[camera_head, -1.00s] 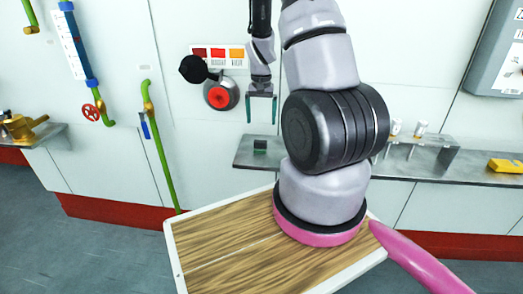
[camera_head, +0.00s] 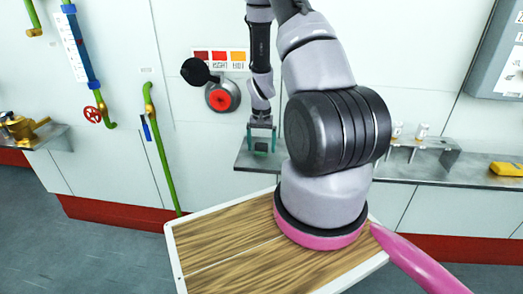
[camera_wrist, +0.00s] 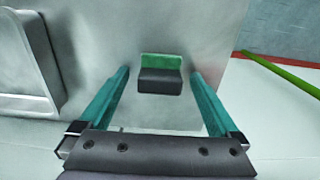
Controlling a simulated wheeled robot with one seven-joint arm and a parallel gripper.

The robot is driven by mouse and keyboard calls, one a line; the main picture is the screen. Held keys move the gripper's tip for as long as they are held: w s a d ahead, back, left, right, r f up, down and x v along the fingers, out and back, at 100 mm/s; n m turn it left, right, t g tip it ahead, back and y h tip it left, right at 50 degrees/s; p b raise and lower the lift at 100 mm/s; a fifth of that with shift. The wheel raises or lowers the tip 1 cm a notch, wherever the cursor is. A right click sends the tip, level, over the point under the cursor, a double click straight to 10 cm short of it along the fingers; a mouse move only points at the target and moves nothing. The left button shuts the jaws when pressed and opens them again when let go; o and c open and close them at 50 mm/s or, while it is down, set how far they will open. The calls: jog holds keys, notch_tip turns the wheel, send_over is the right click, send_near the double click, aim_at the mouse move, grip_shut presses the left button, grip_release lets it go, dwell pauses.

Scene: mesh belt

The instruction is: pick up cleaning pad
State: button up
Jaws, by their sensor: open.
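The cleaning pad (camera_wrist: 160,76) is a small block with a green layer and a dark grey layer. It sits on the grey metal shelf, near the shelf's left end. In the head view the pad (camera_head: 261,146) shows between my fingers, partly hidden by them. My gripper (camera_head: 261,148) is over it, pointing down, with teal fingers. In the wrist view my gripper (camera_wrist: 160,88) is open, with one finger on each side of the pad and a gap on both sides. I cannot tell how far above the shelf the fingertips are.
The metal shelf (camera_head: 243,160) runs along the wall, with a small rack (camera_head: 428,144) and a yellow object (camera_head: 506,169) further right. A red button or knob (camera_head: 222,96) is on the wall above left. A green pipe (camera_head: 163,150) stands left of the shelf.

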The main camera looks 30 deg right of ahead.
aim_at(262, 144)
jog(key=c, duration=1.4)
jog(key=shift+c, duration=0.2)
jog(key=shift+r, duration=0.15)
notch_tip(262, 144, up, 10)
jog(key=shift+f, duration=0.1)
